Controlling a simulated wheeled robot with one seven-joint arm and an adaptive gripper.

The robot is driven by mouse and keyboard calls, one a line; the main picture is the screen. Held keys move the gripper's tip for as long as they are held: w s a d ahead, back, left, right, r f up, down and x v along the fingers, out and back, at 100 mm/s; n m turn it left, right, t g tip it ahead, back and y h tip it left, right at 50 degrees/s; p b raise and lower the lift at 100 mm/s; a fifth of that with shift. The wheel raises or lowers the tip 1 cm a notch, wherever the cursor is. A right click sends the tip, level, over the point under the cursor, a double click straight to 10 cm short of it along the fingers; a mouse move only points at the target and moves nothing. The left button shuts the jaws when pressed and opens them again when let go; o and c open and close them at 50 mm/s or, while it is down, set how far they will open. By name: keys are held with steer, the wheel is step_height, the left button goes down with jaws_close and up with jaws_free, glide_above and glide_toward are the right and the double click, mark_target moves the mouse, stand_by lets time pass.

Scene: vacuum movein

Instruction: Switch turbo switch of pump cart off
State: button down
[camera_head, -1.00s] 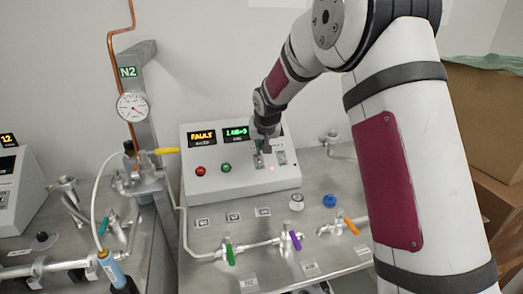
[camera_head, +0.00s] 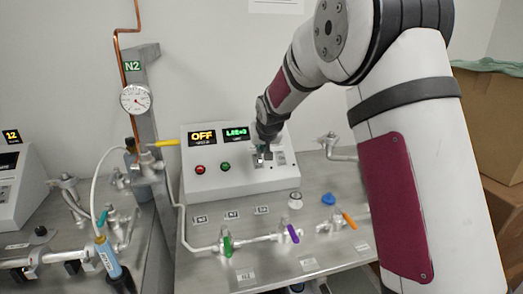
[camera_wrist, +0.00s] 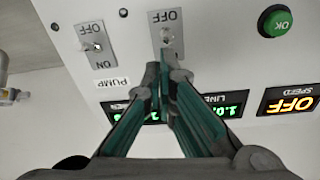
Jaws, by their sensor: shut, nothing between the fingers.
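The pump cart's white control box (camera_head: 225,180) stands on the metal bench, its left display reading OFF. In the wrist view, which looks upside down, a toggle switch (camera_wrist: 166,38) with an OFF label sits just beyond my fingertips; its other label is hidden behind my gripper. A second toggle switch (camera_wrist: 92,44), marked PUMP with OFF and ON, sits to its left. My gripper (camera_wrist: 161,68) is shut and empty, its tips right by the middle switch; I cannot tell whether they touch it. In the head view my gripper (camera_head: 264,152) hangs over the switch area and partly covers it.
A red button (camera_head: 199,169) and a green button (camera_head: 225,167) lie left on the box. Valves with green (camera_head: 227,244), purple (camera_head: 292,233) and orange (camera_head: 349,220) handles stand in front. A pressure gauge (camera_head: 136,99) and copper pipe rise at left.

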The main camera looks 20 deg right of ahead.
steer(key=shift+s, duration=0.15)
steer(key=shift+s+r+p, duration=0.25)
steer(key=shift+s+p, duration=0.1)
steer(key=shift+s, duration=0.3)
